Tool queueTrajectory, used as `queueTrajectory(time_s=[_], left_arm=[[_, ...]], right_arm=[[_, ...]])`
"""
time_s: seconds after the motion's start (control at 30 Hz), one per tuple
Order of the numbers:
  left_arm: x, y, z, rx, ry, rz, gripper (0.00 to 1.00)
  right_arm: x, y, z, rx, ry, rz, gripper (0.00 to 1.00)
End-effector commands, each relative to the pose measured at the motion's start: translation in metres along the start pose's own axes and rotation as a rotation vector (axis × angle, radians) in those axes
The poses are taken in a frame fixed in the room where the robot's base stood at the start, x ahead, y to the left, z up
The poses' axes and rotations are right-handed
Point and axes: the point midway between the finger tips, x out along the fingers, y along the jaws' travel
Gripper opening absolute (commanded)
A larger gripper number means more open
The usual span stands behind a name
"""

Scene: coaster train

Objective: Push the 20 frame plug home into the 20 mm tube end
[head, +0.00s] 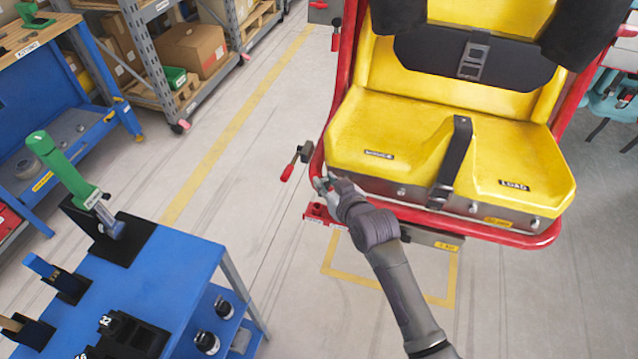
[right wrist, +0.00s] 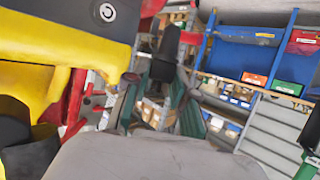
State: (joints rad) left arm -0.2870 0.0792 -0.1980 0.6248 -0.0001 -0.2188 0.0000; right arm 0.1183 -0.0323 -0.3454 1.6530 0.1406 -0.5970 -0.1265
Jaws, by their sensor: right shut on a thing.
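My right gripper (head: 324,184) is at the lower left corner of the red tube frame (head: 338,95) around the yellow seat. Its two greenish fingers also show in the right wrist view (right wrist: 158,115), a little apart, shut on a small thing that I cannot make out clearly. I cannot tell whether this is the 20 frame plug, or how it sits relative to a tube end. The 20 mm tube end cannot be picked out. A dark block with a red handle (head: 287,173) is just left of the gripper. My left gripper is not in view.
The yellow double seat (head: 420,140) fills the upper right. A red bracket (head: 318,213) is just below my gripper. A blue bench (head: 170,275) with black holders and a green-handled tool (head: 65,168) stands lower left. Open floor lies between bench and seat.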

Motion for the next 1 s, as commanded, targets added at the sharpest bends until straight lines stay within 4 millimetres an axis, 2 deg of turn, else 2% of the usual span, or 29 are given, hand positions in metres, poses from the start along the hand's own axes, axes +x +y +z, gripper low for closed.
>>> queueTrajectory(time_s=[0.03,0.1,0.27,0.47,0.7,0.77,1.0], left_arm=[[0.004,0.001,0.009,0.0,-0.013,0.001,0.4],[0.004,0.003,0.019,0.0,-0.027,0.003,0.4],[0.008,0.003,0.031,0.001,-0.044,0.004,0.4],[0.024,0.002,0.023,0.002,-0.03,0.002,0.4],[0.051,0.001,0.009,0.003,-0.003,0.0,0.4],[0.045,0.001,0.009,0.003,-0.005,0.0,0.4],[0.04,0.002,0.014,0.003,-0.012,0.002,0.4]], right_arm=[[0.013,-0.003,0.002,-0.014,0.0,-0.014,0.01],[0.023,-0.007,0.004,-0.023,-0.003,-0.03,0.01],[0.03,-0.009,0.008,-0.032,-0.004,-0.039,0.01],[0.035,-0.009,0.021,-0.03,-0.005,-0.038,0.01],[0.044,-0.009,0.044,-0.029,-0.005,-0.038,0.01],[0.042,-0.008,0.038,-0.029,-0.004,-0.038,0.01],[0.041,-0.008,0.039,-0.031,-0.005,-0.037,0.01]])
